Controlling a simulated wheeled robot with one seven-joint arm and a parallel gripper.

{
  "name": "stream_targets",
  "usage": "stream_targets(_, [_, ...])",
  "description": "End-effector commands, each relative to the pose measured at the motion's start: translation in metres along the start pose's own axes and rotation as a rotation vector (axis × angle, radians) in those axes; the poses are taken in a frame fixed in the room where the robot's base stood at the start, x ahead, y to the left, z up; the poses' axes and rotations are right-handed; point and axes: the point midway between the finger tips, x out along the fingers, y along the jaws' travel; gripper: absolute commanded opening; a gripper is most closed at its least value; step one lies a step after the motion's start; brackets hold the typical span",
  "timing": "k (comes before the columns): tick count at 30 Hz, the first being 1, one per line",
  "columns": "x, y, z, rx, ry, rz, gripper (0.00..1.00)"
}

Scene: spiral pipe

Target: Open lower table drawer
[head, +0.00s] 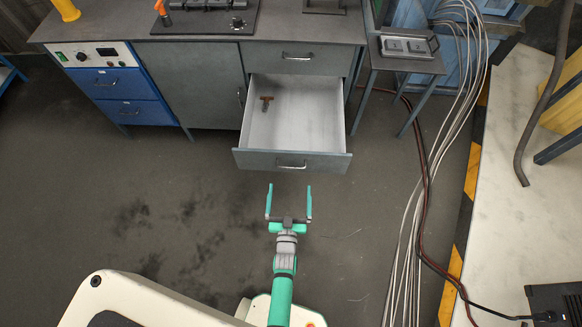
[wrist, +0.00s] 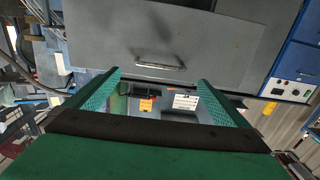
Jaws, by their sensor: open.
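The lower table drawer (head: 300,115) is pulled well out of the grey table (head: 195,80). In the wrist view, a grey drawer front with a handle (wrist: 160,67) lies beyond the spread fingers of my gripper (wrist: 158,85).
Blue drawers (head: 120,97) stand at the left of the table. A small stand (head: 405,62) is at the right, with pale cables (head: 415,205) running down to the floor. A light worktop (head: 515,200) fills the far right. The floor left of my arm is clear.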

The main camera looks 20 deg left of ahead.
Motion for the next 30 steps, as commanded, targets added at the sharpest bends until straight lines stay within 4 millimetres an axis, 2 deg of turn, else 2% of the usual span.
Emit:
stream_targets(18, [0.092, 0.001, 0.0, 0.001, 0.0, 0.001, 1.0])
stream_targets(23, [0.102, 0.001, 0.0, -0.001, 0.0, 0.001, 1.0])
stream_targets(30, [0.104, 0.003, 0.0, 0.0, -0.001, 0.005, 1.0])
